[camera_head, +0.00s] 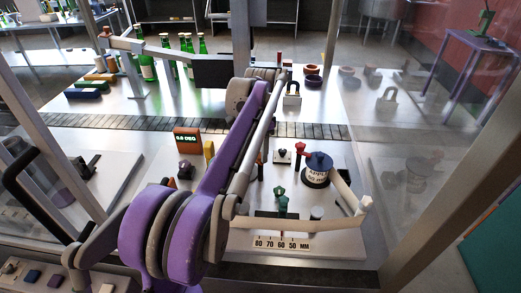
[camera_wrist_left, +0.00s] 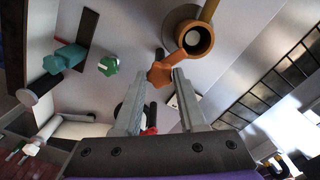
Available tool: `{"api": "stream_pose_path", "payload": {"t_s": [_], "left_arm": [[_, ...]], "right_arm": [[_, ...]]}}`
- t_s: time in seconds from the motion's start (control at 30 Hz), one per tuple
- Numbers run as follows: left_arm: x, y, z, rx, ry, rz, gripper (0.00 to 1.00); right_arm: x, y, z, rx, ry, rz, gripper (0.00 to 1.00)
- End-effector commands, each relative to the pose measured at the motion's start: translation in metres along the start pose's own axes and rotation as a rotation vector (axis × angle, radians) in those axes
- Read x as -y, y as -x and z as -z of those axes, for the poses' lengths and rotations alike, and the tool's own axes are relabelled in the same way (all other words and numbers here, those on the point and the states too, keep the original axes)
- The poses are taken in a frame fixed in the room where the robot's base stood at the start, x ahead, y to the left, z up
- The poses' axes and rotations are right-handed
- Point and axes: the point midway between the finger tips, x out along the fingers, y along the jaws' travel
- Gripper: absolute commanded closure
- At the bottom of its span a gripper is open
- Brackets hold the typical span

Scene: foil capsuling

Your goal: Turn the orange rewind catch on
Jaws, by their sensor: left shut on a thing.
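In the head view my purple left arm crosses the middle and hides the catch and most of the gripper. I cannot tell from these frames how far the catch is turned. My right gripper is not in view.
A teal knob (camera_wrist_left: 66,57) and a green knob (camera_wrist_left: 108,66) stand near the fingers. In the head view, a dark blue labelled spool (camera_head: 318,166), a red knob (camera_head: 300,148), a millimetre scale (camera_head: 282,243) and a display (camera_head: 187,139) are around my arm. Green bottles (camera_head: 190,48) stand behind.

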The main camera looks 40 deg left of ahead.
Motion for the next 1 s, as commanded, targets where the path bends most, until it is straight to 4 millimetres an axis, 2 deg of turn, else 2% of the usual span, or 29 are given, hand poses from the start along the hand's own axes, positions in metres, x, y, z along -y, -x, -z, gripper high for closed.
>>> {"api": "stream_pose_path", "payload": {"t_s": [0.3,0.33,0.5,0.83,1.0], "left_arm": [[0.000,0.000,0.000,0.001,0.022,0.000,1.00],[0.000,0.000,0.000,0.001,0.022,0.000,0.58],[0.000,0.000,0.000,0.000,0.020,0.000,0.29],[0.000,0.003,0.000,0.000,0.019,0.000,0.29],[0.000,0.027,0.000,-0.001,0.019,0.001,0.29]], "right_arm": [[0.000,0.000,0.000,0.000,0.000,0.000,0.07],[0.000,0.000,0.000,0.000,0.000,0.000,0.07],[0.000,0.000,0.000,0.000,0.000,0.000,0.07],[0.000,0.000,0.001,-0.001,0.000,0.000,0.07],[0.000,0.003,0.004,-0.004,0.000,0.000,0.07]]}}
